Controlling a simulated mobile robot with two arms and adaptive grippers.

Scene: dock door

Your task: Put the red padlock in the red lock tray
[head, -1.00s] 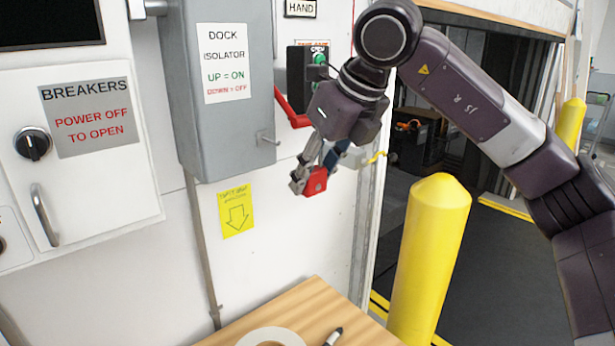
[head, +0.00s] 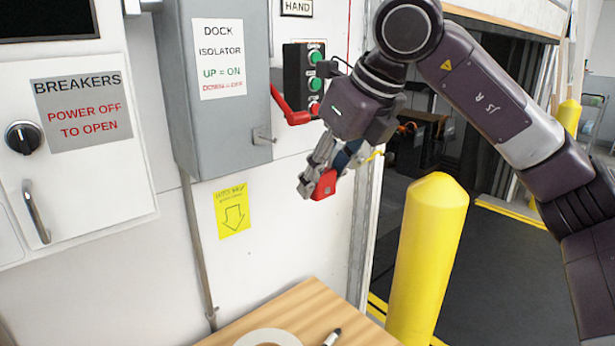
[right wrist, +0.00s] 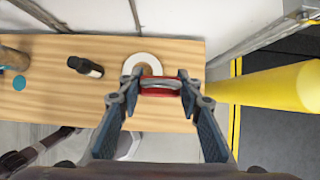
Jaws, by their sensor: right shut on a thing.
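The red padlock (head: 325,185) is held between the fingertips of my right gripper (head: 317,184), in the air in front of the white wall. In the right wrist view the padlock (right wrist: 160,86) sits between the two fingers of the gripper (right wrist: 160,88), which are shut on it. Its grey shackle faces the wrist camera. The padlock is above the wooden table and apart from it. I cannot make out a red lock tray in either view. My left gripper does not show in the head view.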

